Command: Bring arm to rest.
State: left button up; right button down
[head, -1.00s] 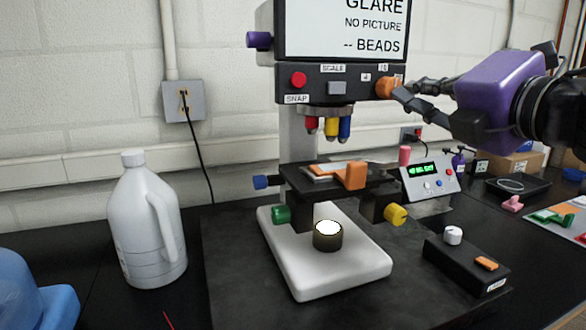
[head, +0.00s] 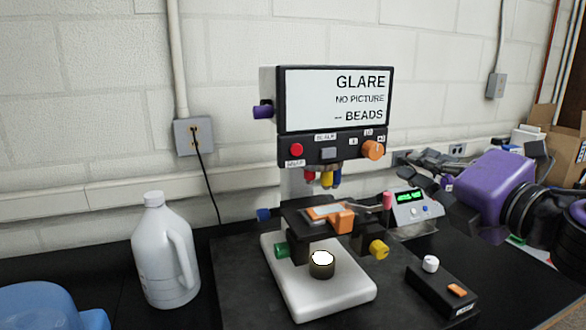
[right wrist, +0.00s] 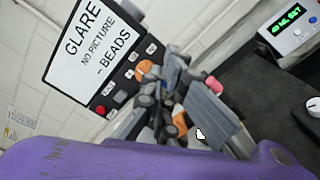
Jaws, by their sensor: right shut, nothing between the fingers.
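My right gripper (head: 418,172) is at the right in the head view, behind its purple housing. It is shut and empty, in the air right of the microscope's screen housing (head: 284,151). A gap shows between it and the orange knob (head: 372,150). In the right wrist view, my right gripper's dark fingers (right wrist: 165,115) partly cover the microscope. My left gripper is not in view.
A white jug (head: 163,255) stands left of the microscope's white base (head: 335,300). A box with a green readout (head: 408,210) stands below and behind my right gripper. A black control box (head: 440,290) with a white knob lies in front. A blue container (head: 40,305) is at lower left.

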jog(key=shift+s+f, duration=0.1)
jog(key=shift+s, duration=0.1)
